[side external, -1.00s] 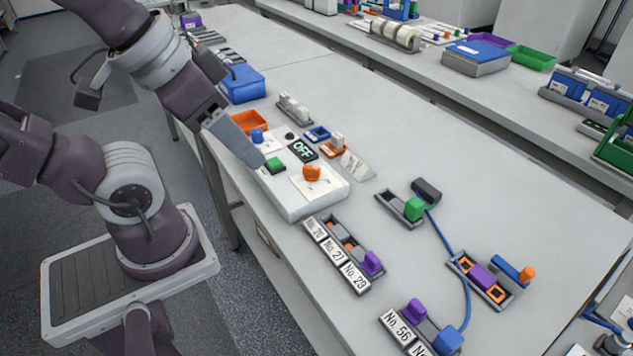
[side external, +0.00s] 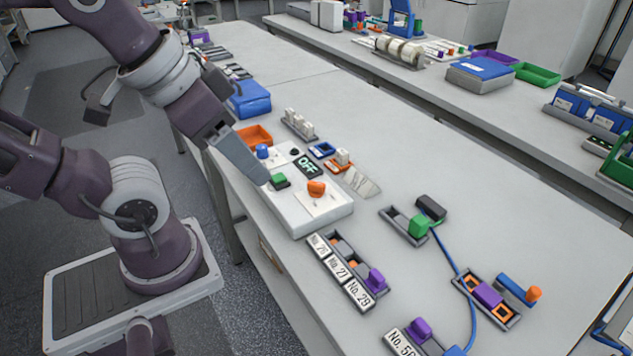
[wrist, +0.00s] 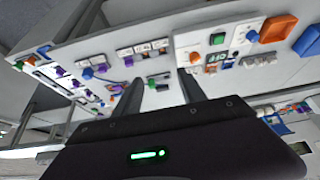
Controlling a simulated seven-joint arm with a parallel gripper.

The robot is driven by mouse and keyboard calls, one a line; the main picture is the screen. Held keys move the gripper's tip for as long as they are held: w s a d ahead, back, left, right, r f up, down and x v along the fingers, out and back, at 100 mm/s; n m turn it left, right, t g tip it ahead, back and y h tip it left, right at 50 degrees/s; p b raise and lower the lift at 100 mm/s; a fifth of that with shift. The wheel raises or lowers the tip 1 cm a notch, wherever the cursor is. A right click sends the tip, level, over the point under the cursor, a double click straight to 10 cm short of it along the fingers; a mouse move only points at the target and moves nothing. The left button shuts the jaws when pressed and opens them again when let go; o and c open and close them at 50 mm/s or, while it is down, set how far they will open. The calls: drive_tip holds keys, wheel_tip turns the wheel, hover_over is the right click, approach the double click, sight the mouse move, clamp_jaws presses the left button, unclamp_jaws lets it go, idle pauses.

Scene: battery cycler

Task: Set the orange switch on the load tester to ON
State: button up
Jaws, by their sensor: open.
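The load tester is a white box (side external: 306,222) at the near edge of the bench. On its top are the orange switch (side external: 316,188) on a pale plate, a green button (side external: 279,181), a blue knob (side external: 262,151) and a dark display (side external: 307,166) reading OFF. My gripper (side external: 265,181) appears in front of or above the tester's left side, by the green button and left of the orange switch. In the wrist view my gripper (wrist: 158,77) has its two fingers apart with nothing between them. The tester's orange switch (wrist: 195,57) appears just beyond the right finger.
An orange bin (side external: 255,135) and a blue box (side external: 248,99) stand behind the tester. A rack of numbered labels (side external: 343,272) lies in front of it. Cabled modules (side external: 488,295) lie to the right. The bench between the tester and the far bench is mostly clear.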

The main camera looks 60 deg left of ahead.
drive_tip(key=shift+w+r, duration=0.1)
drive_tip(key=shift+w, duration=0.05)
drive_tip(key=c, duration=0.3)
drive_tip(key=w+r, duration=0.1)
drive_tip(key=w, duration=0.1)
drive_tip(key=w+a+n+g, duration=0.1)
drive_tip(key=w, duration=0.2)
drive_tip(key=w+a+r+n+g, duration=0.1)
drive_tip(key=w, duration=0.2)
drive_tip(key=shift+w+a+r, duration=0.1)
drive_tip(key=shift+a+r, duration=0.15)
drive_tip(key=shift+r, duration=0.1)
clamp_jaws()
drive_tip(key=w+a+f+n+g+h, duration=0.1)
drive_tip(key=w+a+f+n+g, duration=0.2)
drive_tip(key=w+a+f, duration=0.3)
drive_tip(key=w+a+f+n+g, duration=0.2)
drive_tip(key=w+a+f, duration=0.4)
drive_tip(key=w, duration=0.5)
drive_tip(key=shift+w+a+f+n+g+h, duration=0.3)
drive_tip(key=shift+a+f+n+g+h, duration=0.15)
drive_tip(key=shift+a, duration=0.65)
